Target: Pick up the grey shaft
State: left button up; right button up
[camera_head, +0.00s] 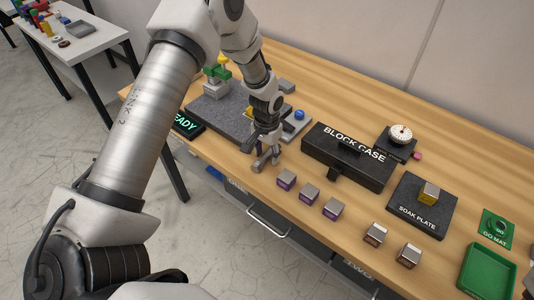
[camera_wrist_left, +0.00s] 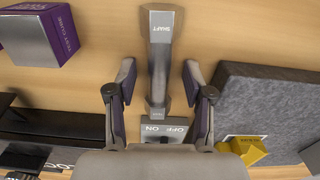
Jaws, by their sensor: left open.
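The grey shaft (camera_wrist_left: 160,58), a metal bar with a wider end and a "SHAFT" label upside down in this picture, runs down the middle of the left wrist view. My left gripper (camera_wrist_left: 159,78) is open, with one finger on each side of the shaft and a visible gap on both sides. I cannot tell how far the fingertips are above the table. In the head view my left gripper (camera_head: 265,162) is low over the front edge of the wooden bench, and I cannot make out the shaft clearly there. My right gripper does not show.
A granite plate (camera_wrist_left: 265,95) lies right of the shaft, with a yellow piece (camera_wrist_left: 246,149) by it. A purple-labelled metal block (camera_wrist_left: 40,33) is at upper left. The black block case (camera_head: 348,158), the soak plate (camera_head: 421,208) and a green tray (camera_head: 487,272) stand farther right.

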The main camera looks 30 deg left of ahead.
pick_arm(q)
jog(key=shift+s+r, duration=0.25)
jog(key=c, duration=0.4)
jog(key=shift+d, duration=0.1)
grip_shut()
